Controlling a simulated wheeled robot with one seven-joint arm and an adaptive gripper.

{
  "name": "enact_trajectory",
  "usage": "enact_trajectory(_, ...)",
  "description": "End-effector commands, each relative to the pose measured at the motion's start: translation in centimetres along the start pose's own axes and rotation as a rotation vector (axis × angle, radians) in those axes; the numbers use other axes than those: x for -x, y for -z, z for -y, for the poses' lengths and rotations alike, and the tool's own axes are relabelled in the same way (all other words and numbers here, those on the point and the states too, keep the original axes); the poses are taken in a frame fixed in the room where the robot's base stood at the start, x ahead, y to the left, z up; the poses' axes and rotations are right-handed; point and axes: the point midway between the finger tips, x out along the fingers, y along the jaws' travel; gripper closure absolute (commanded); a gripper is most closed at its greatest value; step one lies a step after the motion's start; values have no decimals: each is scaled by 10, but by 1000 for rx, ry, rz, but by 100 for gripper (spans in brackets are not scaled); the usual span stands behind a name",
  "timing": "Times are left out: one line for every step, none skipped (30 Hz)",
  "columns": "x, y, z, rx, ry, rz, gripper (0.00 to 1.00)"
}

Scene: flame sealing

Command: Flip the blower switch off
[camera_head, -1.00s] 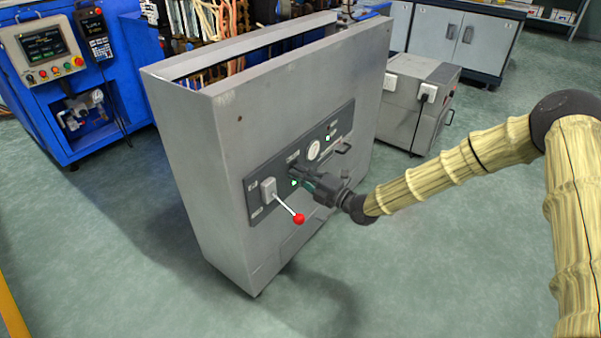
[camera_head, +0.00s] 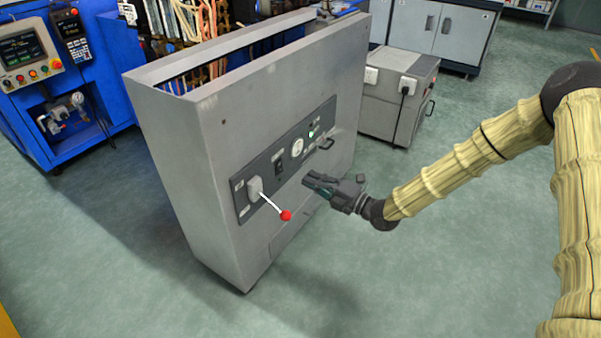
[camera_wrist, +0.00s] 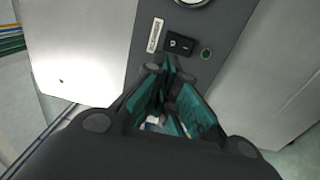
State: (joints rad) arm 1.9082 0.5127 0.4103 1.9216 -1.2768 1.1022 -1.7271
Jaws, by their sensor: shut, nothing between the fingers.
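The black rocker switch (camera_head: 279,168) sits on the dark panel (camera_head: 246,209) of the grey cabinet. In the wrist view the rocker (camera_wrist: 180,44) shows beside a white label, with a round dark green indicator (camera_wrist: 206,54) next to it that looks unlit. I cannot read the label. My gripper (camera_head: 306,181) is shut and empty, in front of the panel and clear of it, to the right of the switch in the head view. In the wrist view its teal fingertips (camera_wrist: 168,65) appear just below the switch.
A lever with a red knob (camera_head: 286,215) sticks out left of the switch. A round gauge (camera_head: 297,147) and a handle (camera_head: 326,144) lie to its right. The grey cabinet (camera_head: 200,130) stands on open floor. A blue machine (camera_head: 110,95) stands behind left.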

Motion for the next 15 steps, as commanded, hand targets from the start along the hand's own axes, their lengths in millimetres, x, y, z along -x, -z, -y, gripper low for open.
enact_trajectory(7, 0, -4, 0, -1, 0, 100)
enact_trajectory(11, 0, -5, 0, -1, 0, 100)
enact_trajectory(16, 0, -5, 0, 0, 0, 100)
enact_trajectory(20, 0, -5, 0, 0, 1, 100)
enact_trajectory(22, 0, -6, 0, 0, 1, 100)
enact_trajectory(26, -1, -6, 0, -1, 2, 100)
enact_trajectory(28, -1, -6, 0, -1, 2, 100)
enact_trajectory(30, -1, -6, 0, -1, 2, 100)
enact_trajectory(32, -1, -6, 0, -1, 2, 100)
enact_trajectory(33, -1, -6, 0, -1, 2, 100)
enact_trajectory(33, 0, -6, 0, -1, 2, 100)
enact_trajectory(34, 0, -6, 0, -1, 2, 100)
enact_trajectory(34, 0, -6, 0, -1, 2, 100)
enact_trajectory(34, 0, -6, 0, -1, 2, 100)
enact_trajectory(34, 0, -6, 0, -1, 2, 100)
